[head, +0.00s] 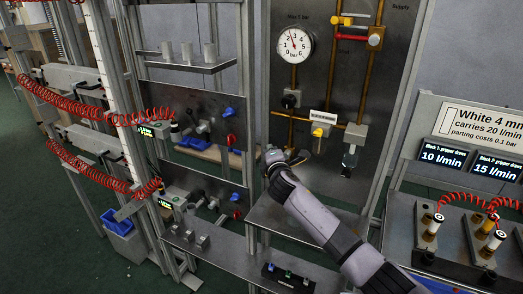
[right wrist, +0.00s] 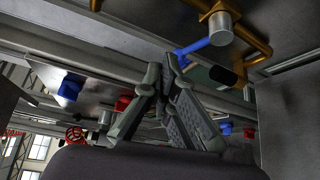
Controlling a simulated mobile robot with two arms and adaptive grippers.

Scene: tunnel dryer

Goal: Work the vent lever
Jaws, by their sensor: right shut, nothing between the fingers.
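My right gripper (head: 287,157) is in front of the lower left of the grey supply panel (head: 350,85), its arm coming in from the lower right. In the right wrist view its fingers (right wrist: 162,66) are shut with nothing between them. A blue lever (right wrist: 196,46) on a silver cylinder (right wrist: 220,28) of the brass piping is just beyond the fingertips; I cannot tell whether they touch. In the head view that blue lever is mostly hidden by my gripper. I cannot read which lever is marked as the vent. My left gripper is not in view.
A steel shelf (head: 300,222) juts out below. Red coiled hoses (head: 70,105) hang at left.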

